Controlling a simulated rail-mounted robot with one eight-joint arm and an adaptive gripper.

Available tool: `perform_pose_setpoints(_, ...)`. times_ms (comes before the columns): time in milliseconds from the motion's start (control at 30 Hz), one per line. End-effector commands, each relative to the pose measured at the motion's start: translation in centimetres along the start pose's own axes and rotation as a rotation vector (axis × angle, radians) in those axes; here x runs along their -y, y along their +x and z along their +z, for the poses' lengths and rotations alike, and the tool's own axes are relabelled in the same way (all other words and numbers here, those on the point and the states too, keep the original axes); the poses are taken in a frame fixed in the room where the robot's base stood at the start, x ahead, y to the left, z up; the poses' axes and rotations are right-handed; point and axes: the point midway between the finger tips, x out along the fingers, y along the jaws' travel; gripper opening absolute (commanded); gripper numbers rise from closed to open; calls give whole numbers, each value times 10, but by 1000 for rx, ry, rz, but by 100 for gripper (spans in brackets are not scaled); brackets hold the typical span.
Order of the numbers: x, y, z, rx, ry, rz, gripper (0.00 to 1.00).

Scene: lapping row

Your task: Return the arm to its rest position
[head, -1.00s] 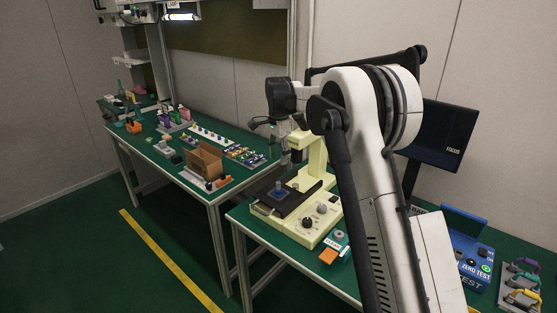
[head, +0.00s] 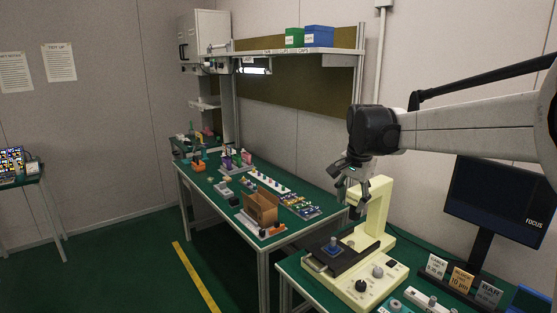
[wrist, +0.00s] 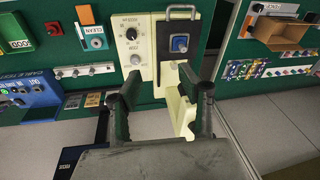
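My arm reaches in from the right edge of the head view, and its dark wrist bends down to my gripper (head: 352,200). The gripper hangs beside the upper column of the cream measuring machine (head: 378,210) in that view. In the wrist view, the two fingers of my gripper (wrist: 165,92) stand wide apart with nothing held between them. The cream machine (wrist: 135,50) shows beyond and below them. A small blue part (head: 333,246) sits on the machine's dark stage; it also shows in the wrist view (wrist: 180,43). I cannot tell any contact between gripper and machine.
A monitor (head: 495,205) and small label cards (head: 461,279) stand right of the machine. The left bench (head: 215,203) holds an open cardboard box (head: 261,207) and several small parts. A shelf (head: 300,52) hangs above it. Green floor (head: 120,270) is free at left.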

Motion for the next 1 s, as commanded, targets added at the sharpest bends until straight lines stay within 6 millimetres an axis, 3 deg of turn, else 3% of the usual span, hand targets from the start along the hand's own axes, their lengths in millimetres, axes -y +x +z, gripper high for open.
perform_pose_setpoints(200, -39, -33, 41, -52, -127, -44, 38)
perform_pose_setpoints(500, -95, -57, 99, -134, -303, -95, 38)
perform_pose_setpoints(767, -145, -60, 150, -214, -454, -128, 38)
perform_pose_setpoints(1000, -191, -48, 198, -292, -594, -148, 38)
